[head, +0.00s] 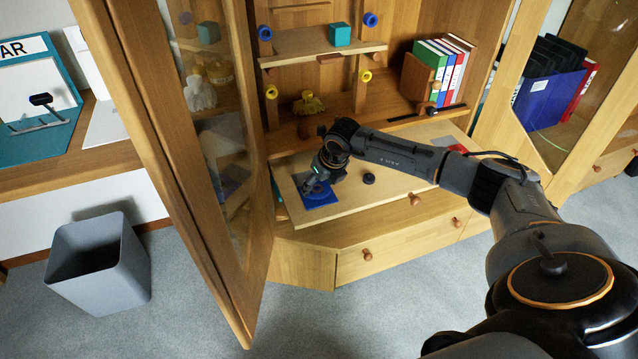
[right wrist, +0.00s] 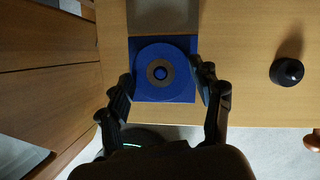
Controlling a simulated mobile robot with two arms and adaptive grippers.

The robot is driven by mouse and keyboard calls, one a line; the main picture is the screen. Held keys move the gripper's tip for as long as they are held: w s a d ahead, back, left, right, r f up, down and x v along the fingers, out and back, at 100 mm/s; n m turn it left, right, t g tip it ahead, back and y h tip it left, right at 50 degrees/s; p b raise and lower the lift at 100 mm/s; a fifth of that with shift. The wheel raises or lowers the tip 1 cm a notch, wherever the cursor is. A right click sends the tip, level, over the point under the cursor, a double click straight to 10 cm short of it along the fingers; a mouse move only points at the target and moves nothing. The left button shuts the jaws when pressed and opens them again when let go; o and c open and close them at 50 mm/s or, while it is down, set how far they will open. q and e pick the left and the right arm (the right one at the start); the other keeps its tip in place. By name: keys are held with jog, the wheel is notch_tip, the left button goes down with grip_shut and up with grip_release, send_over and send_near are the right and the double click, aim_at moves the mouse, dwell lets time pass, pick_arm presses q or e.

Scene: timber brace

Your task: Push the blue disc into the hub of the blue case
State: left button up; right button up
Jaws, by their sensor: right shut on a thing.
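The blue case (right wrist: 189,42) lies on the pale wooden board, square and blue in the right wrist view. It also shows in the head view (head: 322,209), partly covered by my gripper. The blue disc (right wrist: 148,84), with a grey ring round its middle, is over the case. A blue round spot shows at its centre, in line with the case's middle. My right gripper (right wrist: 165,82) is shut on the disc, one finger at each side; in the head view it points down at the case (head: 318,186). I cannot tell whether the disc touches the hub. My left gripper is not in view.
A small black knob-like object (right wrist: 287,72) stands right of the case on the board (head: 400,192). An open glass door (head: 185,150) stands close on the left. Binders (head: 440,70) and a shelf are behind. A grey bin (head: 98,265) is on the floor.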

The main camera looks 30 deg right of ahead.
jog(key=o, duration=0.9)
jog(key=shift+o, duration=0.5)
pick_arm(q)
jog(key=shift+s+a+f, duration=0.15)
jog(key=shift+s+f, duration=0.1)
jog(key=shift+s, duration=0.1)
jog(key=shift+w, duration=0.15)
pick_arm(e)
jog(key=shift+r, duration=0.1)
jog(key=shift+s+r, duration=0.15)
jog(key=shift+r, duration=0.2)
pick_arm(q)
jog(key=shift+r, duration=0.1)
pick_arm(e)
jog(key=v, duration=1.1)
jog(key=shift+s, duration=0.15)
